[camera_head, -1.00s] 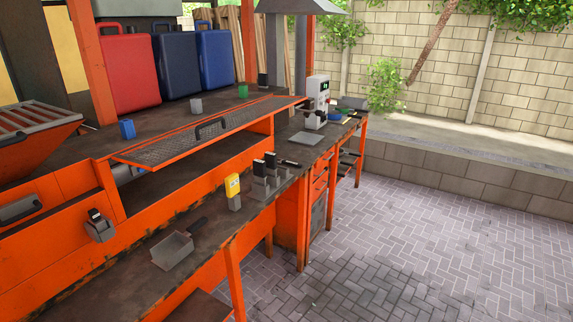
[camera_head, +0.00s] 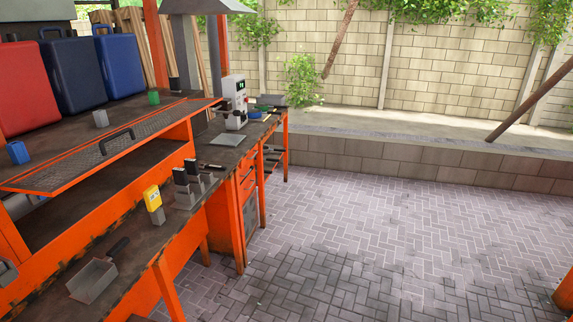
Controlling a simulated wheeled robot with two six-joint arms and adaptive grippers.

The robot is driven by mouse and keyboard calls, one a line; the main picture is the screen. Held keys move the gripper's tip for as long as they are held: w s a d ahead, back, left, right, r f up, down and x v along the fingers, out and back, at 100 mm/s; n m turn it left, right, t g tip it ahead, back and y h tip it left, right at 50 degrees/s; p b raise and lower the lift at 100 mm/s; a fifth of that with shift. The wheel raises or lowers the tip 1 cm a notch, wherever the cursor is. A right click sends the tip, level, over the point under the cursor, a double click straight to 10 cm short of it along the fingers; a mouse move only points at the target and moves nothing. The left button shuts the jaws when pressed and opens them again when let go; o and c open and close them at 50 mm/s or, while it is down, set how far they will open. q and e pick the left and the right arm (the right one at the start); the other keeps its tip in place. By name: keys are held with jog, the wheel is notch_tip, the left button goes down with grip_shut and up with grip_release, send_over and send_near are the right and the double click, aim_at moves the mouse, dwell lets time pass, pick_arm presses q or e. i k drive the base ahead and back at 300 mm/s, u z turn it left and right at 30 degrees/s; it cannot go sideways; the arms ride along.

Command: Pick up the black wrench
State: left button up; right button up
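I cannot pick out a black wrench with certainty. A small dark elongated tool (camera_head: 213,167) lies on the orange workbench (camera_head: 165,232), just behind a grey holder with black-topped pieces (camera_head: 183,190); it is too small to tell what it is. Other small items lie at the far end of the bench, also too small to name. Neither of my grippers is in view.
A grey scoop (camera_head: 91,282) and a yellow device (camera_head: 153,198) stand on the near bench. A white machine with a green display (camera_head: 235,103) stands at its far end. Suitcases (camera_head: 72,72) stand on the upper left shelf. The paved floor (camera_head: 370,235) on the right is clear.

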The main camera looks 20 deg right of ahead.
aim_at(205, 166)
jog(key=z, duration=0.45)
jog(key=i, duration=3.5)
jog(key=u, duration=2.45)
